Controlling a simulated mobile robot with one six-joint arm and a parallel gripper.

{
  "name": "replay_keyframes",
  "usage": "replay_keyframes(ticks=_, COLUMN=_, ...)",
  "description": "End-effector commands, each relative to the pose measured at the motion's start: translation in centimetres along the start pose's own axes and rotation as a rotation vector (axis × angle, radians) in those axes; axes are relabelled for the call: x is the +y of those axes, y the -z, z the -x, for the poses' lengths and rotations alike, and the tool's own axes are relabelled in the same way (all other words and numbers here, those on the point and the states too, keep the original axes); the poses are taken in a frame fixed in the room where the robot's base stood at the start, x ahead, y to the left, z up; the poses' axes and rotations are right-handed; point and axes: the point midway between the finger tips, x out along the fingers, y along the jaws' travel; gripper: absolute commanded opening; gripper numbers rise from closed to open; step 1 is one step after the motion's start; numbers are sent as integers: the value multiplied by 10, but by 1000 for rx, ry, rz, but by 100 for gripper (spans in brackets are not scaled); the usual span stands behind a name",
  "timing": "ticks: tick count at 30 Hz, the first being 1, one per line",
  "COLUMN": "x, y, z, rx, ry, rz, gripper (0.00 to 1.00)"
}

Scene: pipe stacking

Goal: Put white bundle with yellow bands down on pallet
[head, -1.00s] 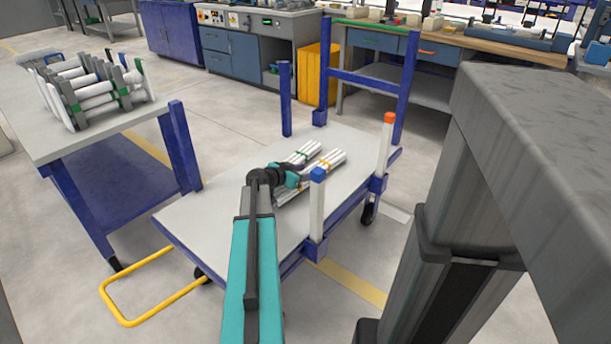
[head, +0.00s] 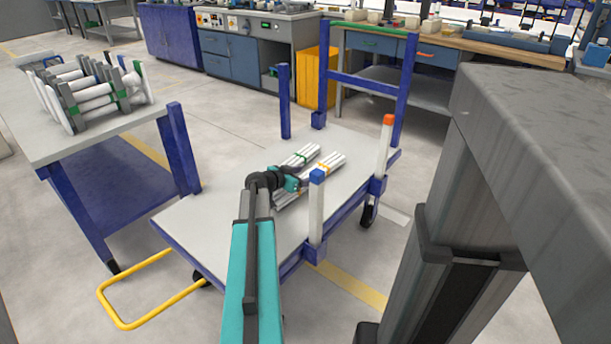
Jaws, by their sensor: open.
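The white bundle with yellow bands (head: 332,163) lies on the grey deck of the blue-framed cart, which appears to be the pallet (head: 225,208). A white bundle with green bands (head: 306,153) lies beside it, on its left. My gripper (head: 299,182) is open, over the near part of the yellow-banded bundle and close to it. The gripper and wrist hide part of both bundles. I cannot tell whether the fingers touch the yellow-banded one.
Cart posts (head: 317,212) stand along the right side, one blue-capped close to my gripper and one orange-capped (head: 385,145) farther back. A table (head: 60,145) at left holds a rack of white pipes (head: 95,92). The deck's left and near parts are clear.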

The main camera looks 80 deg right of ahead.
Motion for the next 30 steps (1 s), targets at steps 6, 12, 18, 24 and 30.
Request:
replay_keyframes(ticks=6, x=0, y=1, z=0, rx=0, ry=0, rz=1, gripper=67)
replay_keyframes(ticks=12, x=-1, y=1, z=0, rx=0, ry=1, rz=0, gripper=67)
replay_keyframes(ticks=18, x=0, y=0, z=29, rx=1, ry=3, rz=1, gripper=67)
replay_keyframes(ticks=24, x=2, y=3, z=57, rx=0, ry=3, rz=1, gripper=67)
replay_keyframes(ticks=30, x=2, y=2, z=87, rx=0, ry=3, rz=1, gripper=67)
